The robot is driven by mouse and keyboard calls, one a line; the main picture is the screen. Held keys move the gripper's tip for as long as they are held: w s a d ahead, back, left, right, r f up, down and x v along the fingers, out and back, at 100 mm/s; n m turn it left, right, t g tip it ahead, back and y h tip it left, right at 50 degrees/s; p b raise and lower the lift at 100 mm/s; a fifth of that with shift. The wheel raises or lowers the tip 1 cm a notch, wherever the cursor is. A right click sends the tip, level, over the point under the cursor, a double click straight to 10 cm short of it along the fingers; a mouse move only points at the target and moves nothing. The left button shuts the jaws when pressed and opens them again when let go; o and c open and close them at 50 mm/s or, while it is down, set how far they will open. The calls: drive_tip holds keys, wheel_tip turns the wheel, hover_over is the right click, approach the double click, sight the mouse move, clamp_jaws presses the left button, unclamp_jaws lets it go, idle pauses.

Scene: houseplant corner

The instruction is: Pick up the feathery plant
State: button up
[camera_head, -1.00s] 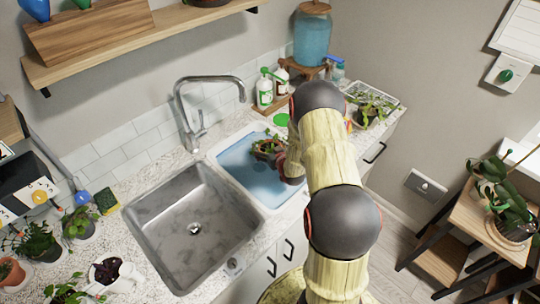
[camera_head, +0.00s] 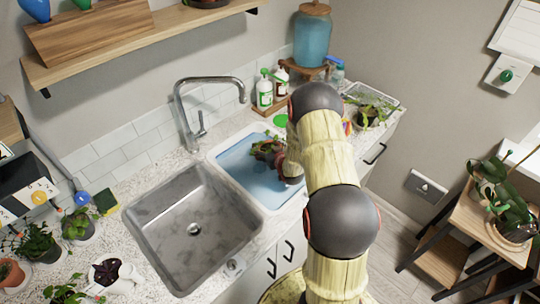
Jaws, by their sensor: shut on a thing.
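A small plant (camera_head: 265,148) with green and reddish leaves is over the blue tray (camera_head: 238,163) beside the sink. My gripper (camera_head: 280,161) is at the right side of this plant, shut on it. My wrist and forearm partly hide the plant and the finger contact. Whether the plant touches the tray is hard to tell. At this size I cannot tell for sure that its leaves are feathery. A finer-leaved potted plant (camera_head: 37,241) stands on the counter at the left.
The steel sink (camera_head: 193,230) and tall faucet (camera_head: 192,118) are left of the tray. Bottles (camera_head: 265,93) and another plant (camera_head: 368,112) stand behind and right. Several pots crowd the left counter. A plant stand (camera_head: 470,215) is at far right.

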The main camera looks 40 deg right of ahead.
drive_tip(key=c, duration=0.6)
drive_tip(key=shift+r, duration=0.15)
